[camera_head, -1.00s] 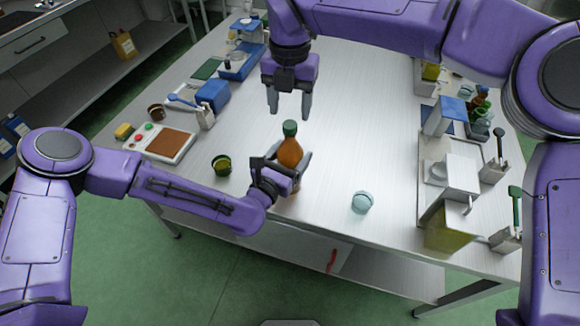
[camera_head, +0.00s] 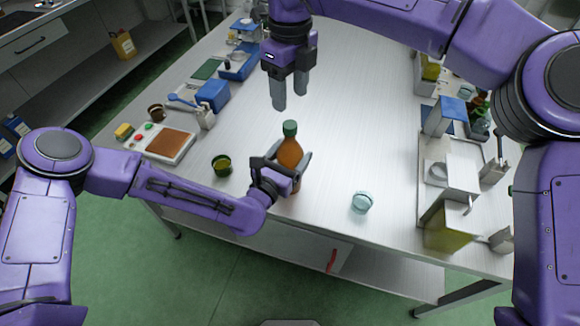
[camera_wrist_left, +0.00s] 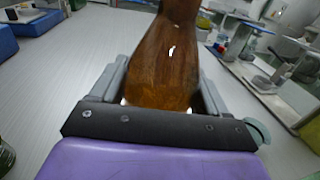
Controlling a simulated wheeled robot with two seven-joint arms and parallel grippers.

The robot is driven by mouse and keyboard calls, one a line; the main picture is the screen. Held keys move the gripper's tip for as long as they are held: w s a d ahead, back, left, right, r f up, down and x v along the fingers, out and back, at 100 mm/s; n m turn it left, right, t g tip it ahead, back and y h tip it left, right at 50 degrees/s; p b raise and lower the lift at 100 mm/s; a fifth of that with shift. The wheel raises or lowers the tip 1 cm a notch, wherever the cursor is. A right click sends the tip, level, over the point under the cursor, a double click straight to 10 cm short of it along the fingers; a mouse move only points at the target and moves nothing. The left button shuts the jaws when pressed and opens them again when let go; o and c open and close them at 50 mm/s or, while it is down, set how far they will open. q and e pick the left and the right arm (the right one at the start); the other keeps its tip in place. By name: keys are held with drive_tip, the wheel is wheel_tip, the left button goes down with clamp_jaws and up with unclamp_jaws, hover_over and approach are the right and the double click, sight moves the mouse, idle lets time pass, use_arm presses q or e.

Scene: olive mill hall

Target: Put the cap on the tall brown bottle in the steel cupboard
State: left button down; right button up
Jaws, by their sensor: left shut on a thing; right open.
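The tall brown bottle (camera_head: 289,153) stands upright near the front of the steel table, with a green cap (camera_head: 290,128) on its neck. How tightly the cap sits cannot be told. My left gripper (camera_head: 285,172) is shut around the bottle's body. In the left wrist view the brown bottle (camera_wrist_left: 165,65) fills the space between the fingers, its top out of frame. My right gripper (camera_head: 290,92) is open and empty, above and apart from the cap. Under the tabletop is a pale panel (camera_head: 300,250) with a red handle (camera_head: 331,260); whether it belongs to a cupboard cannot be told.
A small green-rimmed pot (camera_head: 221,165) stands left of the bottle, a pale blue round item (camera_head: 361,202) to its right. A scale with a brown plate (camera_head: 165,143) is at left. A white stand (camera_head: 460,170) and several bottles crowd the right. The table's middle is clear.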

sight(290, 124)
drive_tip(key=shift+f, duration=4.05)
clamp_jaws()
drive_tip(key=shift+o, duration=0.6)
unclamp_jaws()
wheel_tip(290, 124, up, 12)
